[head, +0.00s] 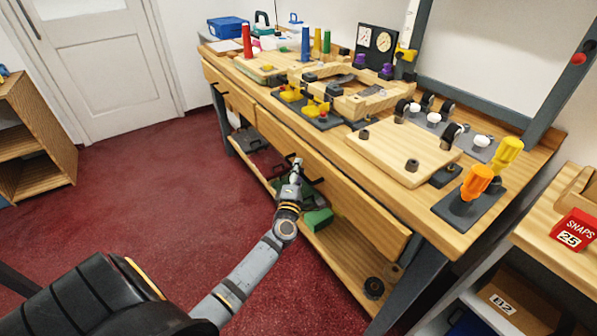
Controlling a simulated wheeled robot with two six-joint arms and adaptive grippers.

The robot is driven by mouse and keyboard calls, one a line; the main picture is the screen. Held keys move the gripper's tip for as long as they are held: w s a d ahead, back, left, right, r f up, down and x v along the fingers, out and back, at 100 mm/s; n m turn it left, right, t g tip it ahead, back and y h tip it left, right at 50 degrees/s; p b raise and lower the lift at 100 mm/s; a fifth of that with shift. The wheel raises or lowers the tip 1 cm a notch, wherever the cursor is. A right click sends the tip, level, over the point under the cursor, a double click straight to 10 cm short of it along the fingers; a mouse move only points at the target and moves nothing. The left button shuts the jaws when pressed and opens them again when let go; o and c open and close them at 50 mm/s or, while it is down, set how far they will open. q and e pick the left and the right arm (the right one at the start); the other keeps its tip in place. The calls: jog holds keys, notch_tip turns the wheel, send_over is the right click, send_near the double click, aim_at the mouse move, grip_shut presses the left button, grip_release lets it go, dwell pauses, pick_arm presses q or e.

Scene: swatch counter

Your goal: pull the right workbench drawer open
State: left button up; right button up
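The workbench (470,222) runs diagonally across the view, with two wooden drawers under its top. The right drawer (352,203) has a long pale front and a dark bar handle (314,180). No gap into this drawer shows, and its front looks about flush with the bench. My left gripper (296,165) is at the handle, in front of the drawer face. Its fingers are small and overlap the handle, so I cannot tell whether they are closed on it. The left drawer (240,99) looks shut. My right gripper is out of view.
A lower shelf (338,252) holds a green block (318,219) and dark round parts. The benchtop carries clamps, a wooden board (390,150) and orange and yellow knobs. A shelf unit with a red box (573,230) stands at right. Red floor in front is clear.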

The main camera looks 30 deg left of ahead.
pick_arm(q)
jog(key=shift+c, duration=0.2)
grip_shut()
jog(key=shift+s, duration=0.1)
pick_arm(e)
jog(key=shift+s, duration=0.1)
